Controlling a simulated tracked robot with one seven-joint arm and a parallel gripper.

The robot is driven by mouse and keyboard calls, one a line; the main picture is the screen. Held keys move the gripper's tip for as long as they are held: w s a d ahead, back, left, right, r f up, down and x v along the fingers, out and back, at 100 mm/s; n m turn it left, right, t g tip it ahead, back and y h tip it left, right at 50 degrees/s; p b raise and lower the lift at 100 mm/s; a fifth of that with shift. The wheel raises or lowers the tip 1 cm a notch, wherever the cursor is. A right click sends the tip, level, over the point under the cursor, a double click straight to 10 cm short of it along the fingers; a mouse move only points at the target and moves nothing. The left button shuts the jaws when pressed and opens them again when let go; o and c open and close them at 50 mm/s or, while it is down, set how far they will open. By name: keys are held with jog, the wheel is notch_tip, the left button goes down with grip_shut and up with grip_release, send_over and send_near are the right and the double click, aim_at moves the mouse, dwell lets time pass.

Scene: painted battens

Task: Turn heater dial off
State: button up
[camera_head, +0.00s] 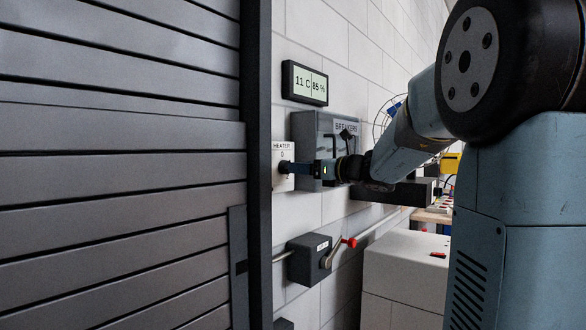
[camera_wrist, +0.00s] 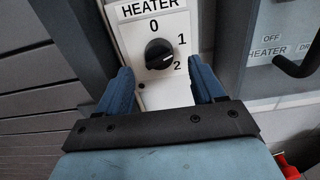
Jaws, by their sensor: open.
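The heater panel (camera_head: 283,184) is a white plate on the wall, labelled HEATER. In the wrist view the panel (camera_wrist: 126,40) carries a round black dial (camera_wrist: 158,53) with marks 0, 1 and 2. The dial's white pointer mark is at its lower right, towards 2. My gripper (camera_wrist: 160,68) is open, with one blue finger to the left and one to the right of the dial, and nothing between them. I cannot tell whether the fingers touch the panel.
A grey breaker box (camera_head: 305,132) is right beside the panel. A display (camera_head: 305,83) reading 11 C and 85 % hangs above. A dark shutter (camera_head: 120,150) with its frame is close on the left. Below is a dark box (camera_head: 308,258) with a red-tipped lever (camera_head: 350,242).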

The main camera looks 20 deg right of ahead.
jog(key=shift+x, duration=2.55)
